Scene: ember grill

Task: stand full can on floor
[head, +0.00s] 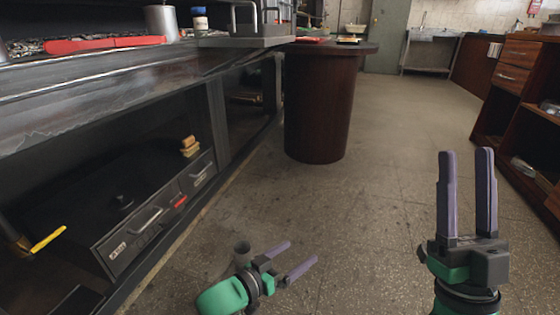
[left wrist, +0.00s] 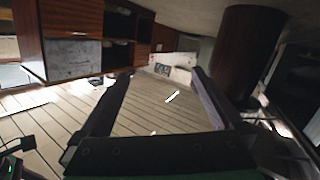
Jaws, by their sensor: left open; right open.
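My right gripper (head: 466,152) is open and empty, pointing up at the right.
A grill counter (head: 110,95) with open shelves and a dark drawer box (head: 150,215) runs along the left. A round dark red pedestal (head: 318,110) stands ahead. Wooden drawers (head: 515,75) line the right. The floor between is clear. A metal pot (head: 160,22) is on the counter.

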